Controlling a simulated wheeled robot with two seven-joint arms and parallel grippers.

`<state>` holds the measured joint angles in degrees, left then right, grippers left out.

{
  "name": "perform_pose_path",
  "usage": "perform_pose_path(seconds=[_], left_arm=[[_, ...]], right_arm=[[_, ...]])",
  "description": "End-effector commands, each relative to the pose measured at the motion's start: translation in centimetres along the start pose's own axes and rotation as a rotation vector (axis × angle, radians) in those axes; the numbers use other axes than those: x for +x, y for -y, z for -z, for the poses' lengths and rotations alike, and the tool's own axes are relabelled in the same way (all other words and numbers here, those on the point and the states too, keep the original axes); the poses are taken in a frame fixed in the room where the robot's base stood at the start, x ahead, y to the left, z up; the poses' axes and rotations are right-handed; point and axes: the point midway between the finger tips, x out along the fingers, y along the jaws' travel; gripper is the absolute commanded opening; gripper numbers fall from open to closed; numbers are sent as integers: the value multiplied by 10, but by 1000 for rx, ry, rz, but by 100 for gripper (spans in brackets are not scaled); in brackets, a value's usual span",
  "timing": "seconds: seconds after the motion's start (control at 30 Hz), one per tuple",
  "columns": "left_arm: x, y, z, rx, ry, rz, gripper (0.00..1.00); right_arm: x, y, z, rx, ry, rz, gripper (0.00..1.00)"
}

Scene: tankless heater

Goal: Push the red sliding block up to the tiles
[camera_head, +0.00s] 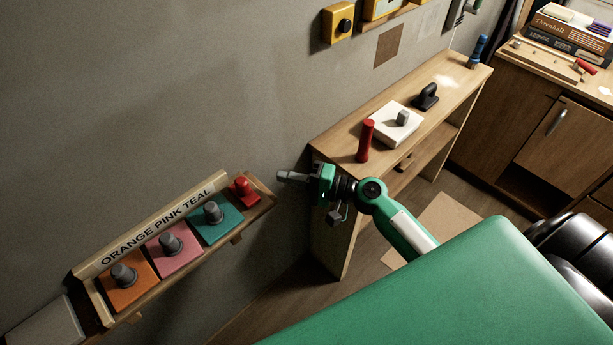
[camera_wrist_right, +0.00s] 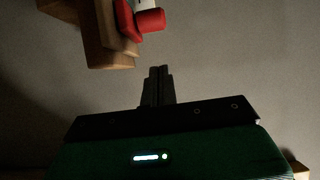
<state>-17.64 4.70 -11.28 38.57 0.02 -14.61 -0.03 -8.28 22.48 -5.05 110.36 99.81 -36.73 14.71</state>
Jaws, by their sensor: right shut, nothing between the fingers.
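The red sliding block (camera_head: 243,190) with its red knob sits at the right end of the wooden rack (camera_head: 262,204). The teal tile (camera_head: 216,225), pink tile (camera_head: 172,250) and orange tile (camera_head: 127,283) stand in a row to its left, each with a grey knob. The block is close beside the teal tile; I cannot tell whether they touch. My right gripper (camera_head: 281,176) is shut and empty, just right of the rack's end and apart from the block. In the right wrist view the fingers (camera_wrist_right: 158,72) point up toward the wall, with the red block (camera_wrist_right: 127,20) above left. My left gripper is out of view.
A label reading ORANGE PINK TEAL (camera_head: 155,228) runs behind the tiles. A wooden shelf (camera_head: 440,112) on the right carries a red cylinder (camera_head: 365,142), a white tile (camera_head: 388,125) with a grey knob and a black object (camera_head: 425,97). A pale panel (camera_head: 45,325) lies at lower left.

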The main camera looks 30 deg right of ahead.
Motion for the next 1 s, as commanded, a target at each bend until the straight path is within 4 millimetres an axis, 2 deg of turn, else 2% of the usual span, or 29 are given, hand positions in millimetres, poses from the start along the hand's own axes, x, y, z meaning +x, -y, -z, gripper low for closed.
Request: perform_pose_path(seconds=[0.1, 0.3, 0.5, 0.87, 1.0], left_arm=[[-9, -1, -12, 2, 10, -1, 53], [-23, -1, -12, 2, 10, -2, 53], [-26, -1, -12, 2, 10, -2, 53], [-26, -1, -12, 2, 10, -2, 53], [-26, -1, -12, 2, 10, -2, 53]], right_arm=[[26, 4, 0, 1, 0, 2, 0], [46, 2, -20, 2, 1, 0, 0], [54, 0, -28, -1, -1, -1, 0], [55, -1, -30, -1, 0, -1, 0], [63, -1, -44, 1, 2, -2, 0]])
